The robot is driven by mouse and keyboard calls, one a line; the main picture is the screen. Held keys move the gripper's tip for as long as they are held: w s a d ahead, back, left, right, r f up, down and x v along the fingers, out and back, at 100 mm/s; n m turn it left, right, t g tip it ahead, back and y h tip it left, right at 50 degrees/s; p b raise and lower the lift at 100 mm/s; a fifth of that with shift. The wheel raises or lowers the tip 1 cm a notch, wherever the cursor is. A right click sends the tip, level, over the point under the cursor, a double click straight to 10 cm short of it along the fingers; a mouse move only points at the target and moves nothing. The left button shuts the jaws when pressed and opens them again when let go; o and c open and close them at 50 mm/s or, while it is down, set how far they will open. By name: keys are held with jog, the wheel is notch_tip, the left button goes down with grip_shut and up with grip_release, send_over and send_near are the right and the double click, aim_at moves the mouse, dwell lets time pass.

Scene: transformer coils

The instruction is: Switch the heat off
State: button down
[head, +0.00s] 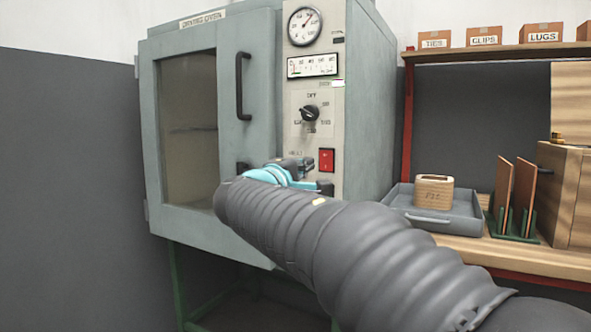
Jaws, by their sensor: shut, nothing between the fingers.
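The grey drying oven (262,160) has a pale control panel at its right front. On the panel is a black rotary knob (310,113) with "OFF" printed above it. Its pointer seems turned to the upper left; the exact setting is hard to read. Below it, to the right, is a red rocker switch (327,160) beside a small blurred label; which side is pressed I cannot tell. My gripper (300,168), with a cyan band, is shut and empty in front of the lower panel, left of and below the red switch. My arm partly hides it, and contact is unclear.
The oven door is closed, with a dark upright handle (242,87). A round gauge (305,26) and a strip meter (313,65) sit above the knob.

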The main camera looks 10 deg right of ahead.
aim_at(323, 155)
jog(key=x, duration=0.7)
jog(key=shift+w+d+p, duration=0.1)
jog(key=shift+p, duration=0.3)
